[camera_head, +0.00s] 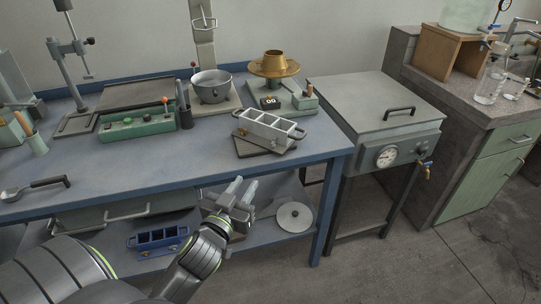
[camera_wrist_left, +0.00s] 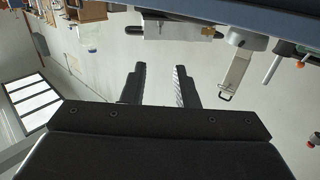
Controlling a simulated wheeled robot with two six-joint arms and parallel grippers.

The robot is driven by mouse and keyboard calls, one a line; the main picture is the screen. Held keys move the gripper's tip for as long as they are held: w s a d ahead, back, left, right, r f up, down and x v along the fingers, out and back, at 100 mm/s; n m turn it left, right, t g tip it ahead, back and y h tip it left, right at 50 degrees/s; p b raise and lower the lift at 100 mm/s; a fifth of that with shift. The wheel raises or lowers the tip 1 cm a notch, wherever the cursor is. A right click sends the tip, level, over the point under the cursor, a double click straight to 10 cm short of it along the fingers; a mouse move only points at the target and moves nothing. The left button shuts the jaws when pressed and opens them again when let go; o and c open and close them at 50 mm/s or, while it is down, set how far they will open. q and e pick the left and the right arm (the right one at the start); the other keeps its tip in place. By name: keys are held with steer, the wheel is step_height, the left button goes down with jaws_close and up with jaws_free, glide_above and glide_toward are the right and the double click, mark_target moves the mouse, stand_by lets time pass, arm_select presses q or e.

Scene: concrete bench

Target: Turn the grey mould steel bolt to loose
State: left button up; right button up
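The grey mould (camera_head: 270,128), a slotted metal block with several open compartments, lies on a dark plate near the right front of the blue bench. Small fittings stick out at its ends, but the steel bolt is too small to tell apart, and so is its setting. My left gripper (camera_head: 239,190) is in front of the bench edge, below and to the left of the grey mould, apart from it. Its fingers point up and stand apart with nothing between them; the gap also shows in the left wrist view (camera_wrist_left: 160,84). My right gripper is not in view.
A blue mould (camera_head: 158,239) and a pale disc (camera_head: 295,217) lie on the lower shelf. A pot (camera_head: 211,88), a brass dish (camera_head: 274,65) and a green control box (camera_head: 137,126) stand behind. Bare bench lies left of the grey mould.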

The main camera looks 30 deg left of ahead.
mark_target(272, 144)
arm_select(q)
steer(key=w+a, duration=0.1)
steer(key=w, duration=0.4)
steer(key=w+a, duration=0.1)
steer(key=w, duration=0.5)
steer(key=w+a, duration=0.1)
steer(key=w, duration=0.5)
steer(key=shift+a+p, duration=0.2)
steer(key=shift+p, duration=0.2)
steer(key=shift+c, duration=0.4)
jaws_close()
